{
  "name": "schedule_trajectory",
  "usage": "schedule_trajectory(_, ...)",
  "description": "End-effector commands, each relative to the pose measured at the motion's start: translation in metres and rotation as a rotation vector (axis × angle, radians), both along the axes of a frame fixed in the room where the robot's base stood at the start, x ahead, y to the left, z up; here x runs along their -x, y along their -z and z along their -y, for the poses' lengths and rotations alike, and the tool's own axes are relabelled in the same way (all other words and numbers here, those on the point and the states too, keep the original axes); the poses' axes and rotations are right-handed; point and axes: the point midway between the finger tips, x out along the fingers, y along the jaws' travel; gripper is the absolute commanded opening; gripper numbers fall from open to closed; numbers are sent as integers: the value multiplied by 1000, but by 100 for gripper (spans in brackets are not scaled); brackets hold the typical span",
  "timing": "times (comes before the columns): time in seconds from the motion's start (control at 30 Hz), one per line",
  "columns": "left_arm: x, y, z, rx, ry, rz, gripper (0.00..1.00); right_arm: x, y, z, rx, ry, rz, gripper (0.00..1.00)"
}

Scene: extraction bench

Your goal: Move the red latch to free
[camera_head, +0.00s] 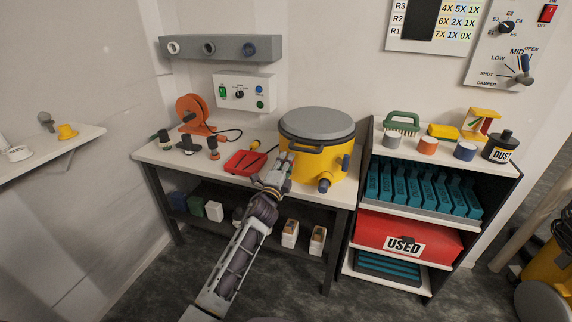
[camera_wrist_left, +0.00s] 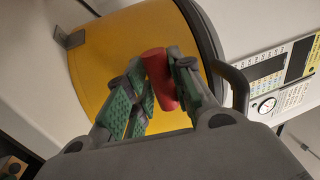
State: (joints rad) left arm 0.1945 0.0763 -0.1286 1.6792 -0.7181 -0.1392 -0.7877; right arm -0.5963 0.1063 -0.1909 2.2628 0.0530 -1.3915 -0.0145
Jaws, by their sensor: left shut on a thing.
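The red latch (camera_wrist_left: 160,80) is a short red cylinder on the side of the yellow drum (camera_head: 328,170). In the left wrist view it sits between the green-padded fingers of my left gripper (camera_wrist_left: 164,85), which is shut on it. The drum's yellow wall (camera_wrist_left: 120,45) fills the background there. In the head view my left gripper (camera_head: 281,170) is at the left front of the drum and hides the latch. The drum has a grey lid (camera_head: 317,123) with a dark handle in front. My right gripper is not in view.
A red tray (camera_head: 245,162) lies on the bench just left of my gripper. An orange reel (camera_head: 193,112) and small tools stand farther left. A shelf unit (camera_head: 388,151) stands close on the right.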

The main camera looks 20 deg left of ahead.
Motion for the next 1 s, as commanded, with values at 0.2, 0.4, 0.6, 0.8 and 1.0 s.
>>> schedule_trajectory(0.2, 0, -8, 2, 31, 4, 13, 0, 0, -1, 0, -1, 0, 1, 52)
schedule_trajectory(0.4, 0, -8, 1, 32, 4, 13, 0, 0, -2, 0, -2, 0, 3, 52)
schedule_trajectory(0.6, 0, -9, 1, 31, 3, 13, 35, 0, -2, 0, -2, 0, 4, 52)
schedule_trajectory(0.8, 0, -5, 0, 30, 1, 8, 41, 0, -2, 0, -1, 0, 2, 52)
schedule_trajectory(1.0, 1, -3, 0, 29, 0, 4, 41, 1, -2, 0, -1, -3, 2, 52)
